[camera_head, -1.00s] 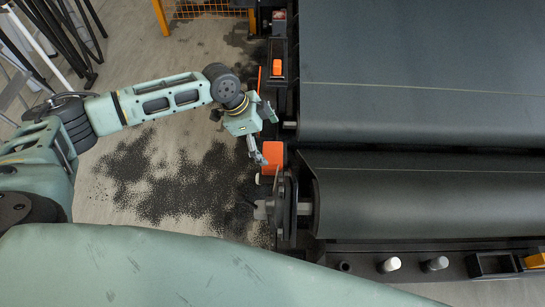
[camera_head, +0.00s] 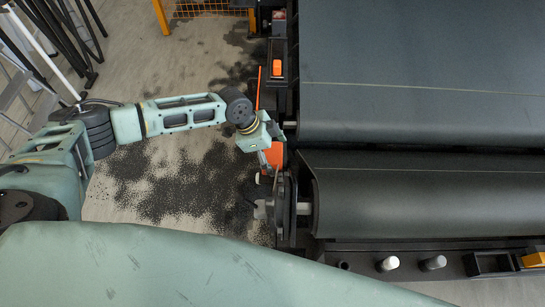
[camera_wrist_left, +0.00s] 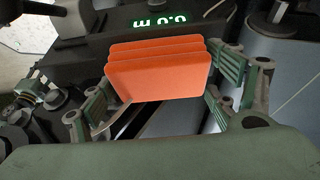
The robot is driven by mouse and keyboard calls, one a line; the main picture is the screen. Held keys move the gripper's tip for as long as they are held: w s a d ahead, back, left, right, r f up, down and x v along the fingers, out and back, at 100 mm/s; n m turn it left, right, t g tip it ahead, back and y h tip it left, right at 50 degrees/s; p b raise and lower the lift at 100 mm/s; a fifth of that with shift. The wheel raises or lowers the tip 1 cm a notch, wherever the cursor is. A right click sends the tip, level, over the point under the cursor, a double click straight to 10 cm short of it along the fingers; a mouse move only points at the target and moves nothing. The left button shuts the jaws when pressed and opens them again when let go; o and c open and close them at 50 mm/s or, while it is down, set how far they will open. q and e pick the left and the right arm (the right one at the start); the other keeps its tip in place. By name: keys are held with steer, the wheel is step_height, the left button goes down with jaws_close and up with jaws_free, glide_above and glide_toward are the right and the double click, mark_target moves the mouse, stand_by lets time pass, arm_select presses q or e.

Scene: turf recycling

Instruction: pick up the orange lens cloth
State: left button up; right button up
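The orange lens cloth (camera_wrist_left: 160,75) is a folded stack of a few layers in the middle of the left wrist view. In the head view the cloth (camera_head: 274,157) lies at the left edge of the dark machine, partly hidden by my left gripper. My left gripper (camera_wrist_left: 160,98) is open, with one green finger to the left of the cloth and the other to the right. Whether either finger touches the cloth is unclear. In the head view the left gripper (camera_head: 266,150) is right over the cloth, its fingers mostly hidden. My right gripper is not in view.
A dark roll (camera_head: 420,195) and a wide belt (camera_head: 420,75) fill the right side. A round end flange (camera_head: 285,205) stands just below the cloth. A lit display (camera_wrist_left: 160,21) is behind the cloth. Black granules (camera_head: 190,185) cover the floor at left.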

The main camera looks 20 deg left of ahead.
mark_target(272, 154)
arm_select(q)
steer(key=c, duration=0.6)
steer(key=shift+r, duration=0.1)
step_height(272, 154, up, 10)
steer(key=shift+f, duration=0.1)
